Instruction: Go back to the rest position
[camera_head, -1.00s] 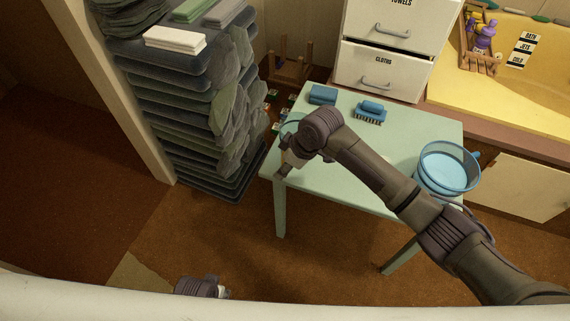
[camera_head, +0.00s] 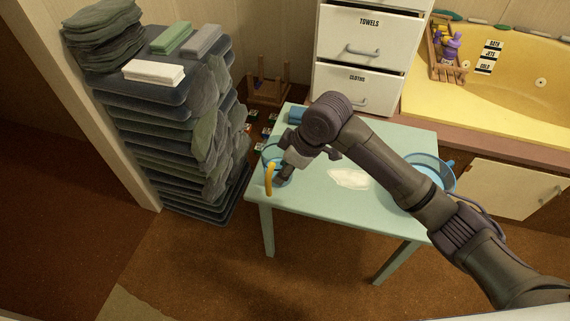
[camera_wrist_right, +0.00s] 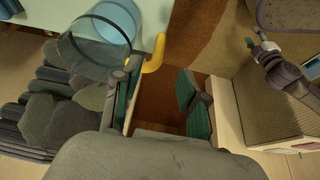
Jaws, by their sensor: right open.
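My right gripper (camera_head: 283,172) hangs at the left front corner of the pale green table (camera_head: 310,195). In the right wrist view its green-padded fingers (camera_wrist_right: 162,98) stand wide apart with nothing between them. A clear blue pitcher (camera_wrist_right: 105,32) with a yellow handle (camera_wrist_right: 155,55) is beside the fingers, apart from the gap between them. In the head view the pitcher is partly hidden behind the gripper, and its yellow handle (camera_head: 269,180) shows at the left. A dark arm end, probably my left gripper (camera_wrist_right: 268,55), shows at the upper right of the wrist view; its jaws are unclear.
A blue basin (camera_head: 432,172) stands on the table's right, partly behind my arm. A white patch (camera_head: 348,178) lies mid-table. Stacked dark towels (camera_head: 165,130) stand left, drawers (camera_head: 365,50) behind, and the yellow tub (camera_head: 510,85) at right. Brown floor (camera_head: 200,265) is clear in front.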

